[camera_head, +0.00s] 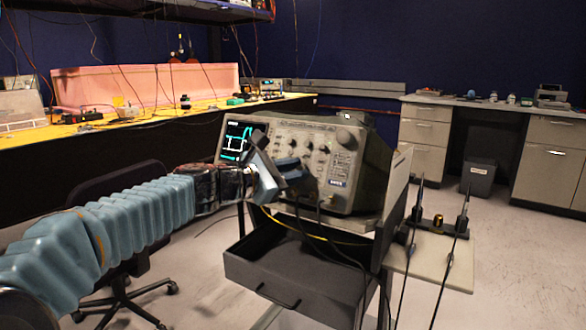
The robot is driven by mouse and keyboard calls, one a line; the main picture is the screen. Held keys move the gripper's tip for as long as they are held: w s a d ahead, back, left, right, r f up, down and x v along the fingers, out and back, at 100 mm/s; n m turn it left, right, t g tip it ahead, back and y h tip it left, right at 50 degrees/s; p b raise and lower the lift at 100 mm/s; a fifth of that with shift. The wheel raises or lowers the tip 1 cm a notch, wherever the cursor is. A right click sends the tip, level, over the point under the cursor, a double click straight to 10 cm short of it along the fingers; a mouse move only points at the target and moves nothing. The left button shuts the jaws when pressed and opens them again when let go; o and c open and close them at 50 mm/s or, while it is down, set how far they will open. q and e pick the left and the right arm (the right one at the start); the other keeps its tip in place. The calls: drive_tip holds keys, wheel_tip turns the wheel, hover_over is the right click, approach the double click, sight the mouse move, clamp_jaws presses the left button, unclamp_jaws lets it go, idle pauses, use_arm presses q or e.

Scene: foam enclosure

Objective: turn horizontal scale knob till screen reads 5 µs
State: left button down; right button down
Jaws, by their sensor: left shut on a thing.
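The oscilloscope (345,150) stands on a cart, its front panel of knobs and ports facing me. Its small screen (236,140) is lit with cyan traces; the time reading is too small to read. My left arm comes in from the left, and my left gripper (292,178) is at the lower left part of the panel, right of the screen. It is shut on a knob that its fingers hide, so I cannot tell which knob. Other knobs show above and right of the gripper. My right gripper is not in view.
An open dark drawer (295,278) juts out below the oscilloscope, with cables hanging over it. A side shelf (432,268) with black probes is at right. An office chair (125,290) stands behind my left arm. A yellow-topped bench (150,122) is at back left.

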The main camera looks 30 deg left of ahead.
use_arm(q)
drive_tip(key=shift+f+m, duration=0.1)
drive_tip(key=shift+m, duration=0.2)
drive_tip(key=c, duration=1.3)
unclamp_jaws()
drive_tip(key=shift+o, duration=0.2)
drive_tip(key=v, duration=1.4)
drive_tip(key=shift+b, duration=0.35)
